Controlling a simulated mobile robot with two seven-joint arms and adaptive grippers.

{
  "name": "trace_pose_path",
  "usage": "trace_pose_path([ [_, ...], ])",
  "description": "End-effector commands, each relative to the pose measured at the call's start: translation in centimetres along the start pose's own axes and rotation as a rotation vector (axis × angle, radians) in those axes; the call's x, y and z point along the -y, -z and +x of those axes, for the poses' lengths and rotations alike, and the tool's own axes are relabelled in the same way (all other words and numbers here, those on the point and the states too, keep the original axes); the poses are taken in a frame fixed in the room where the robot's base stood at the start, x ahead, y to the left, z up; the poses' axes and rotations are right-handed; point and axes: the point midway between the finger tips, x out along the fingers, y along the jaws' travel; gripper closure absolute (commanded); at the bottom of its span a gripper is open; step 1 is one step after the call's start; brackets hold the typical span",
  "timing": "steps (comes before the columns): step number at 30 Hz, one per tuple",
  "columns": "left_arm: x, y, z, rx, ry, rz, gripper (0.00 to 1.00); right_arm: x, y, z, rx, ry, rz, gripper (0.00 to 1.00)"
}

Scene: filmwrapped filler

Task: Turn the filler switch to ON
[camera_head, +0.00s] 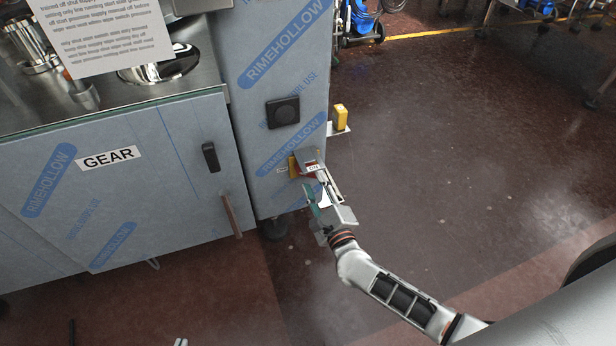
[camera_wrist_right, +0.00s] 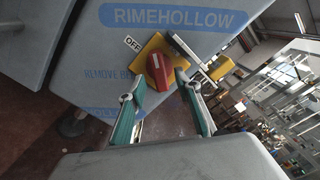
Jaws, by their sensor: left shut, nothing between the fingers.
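The filler switch is a red rotary knob (camera_wrist_right: 160,68) on a yellow plate (camera_wrist_right: 149,48) on the film-wrapped cabinet. An OFF label (camera_wrist_right: 133,43) is at the plate's upper left in the wrist view. An ON label (camera_head: 313,168) shows beside the switch in the head view. The knob sits at a slant; its exact setting is unclear. My right gripper (camera_wrist_right: 156,88) is open, its green-padded fingers apart in front of the knob, contact unclear. It also shows in the head view (camera_head: 315,184), partly covering the switch. My left gripper (camera_head: 181,342) shows only its tips at the bottom edge, shut and empty.
A yellow block (camera_head: 340,117) juts from the cabinet's right side. A paper notice (camera_head: 100,32) covers the upper left. Floor is open at right.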

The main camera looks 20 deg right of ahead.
Motion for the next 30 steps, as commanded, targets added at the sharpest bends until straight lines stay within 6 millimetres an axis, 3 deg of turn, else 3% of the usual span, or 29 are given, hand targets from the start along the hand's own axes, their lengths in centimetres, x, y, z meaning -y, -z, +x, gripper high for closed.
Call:
trace_pose_path([
  [3, -0.2, -0.2, 0.1, 0.002, -0.003, -0.001, 1.00, -0.2, 0.1, 1.8, -0.001, -0.002, -0.001, 0.67],
  [9, -0.2, 0.1, 0.0, -0.005, -0.004, 0.000, 1.00, -0.1, 0.1, 3.5, 0.000, -0.001, -0.001, 0.67],
  [18, -0.1, 0.5, 0.0, -0.011, -0.004, 0.001, 1.00, -0.1, 0.0, 3.8, 0.000, -0.002, -0.002, 0.67],
  [19, -0.1, 0.4, 0.0, -0.011, -0.004, 0.002, 1.00, -0.1, 0.0, 3.8, 0.000, -0.002, -0.002, 0.69],
  [23, -0.2, 0.3, 0.0, -0.008, -0.005, 0.002, 1.00, -0.1, 0.0, 3.8, 0.000, -0.002, -0.002, 1.00],
  [30, -0.2, 0.0, 0.1, -0.003, -0.006, 0.002, 1.00, -0.1, 0.0, 3.8, 0.000, -0.002, 0.003, 1.00],
])
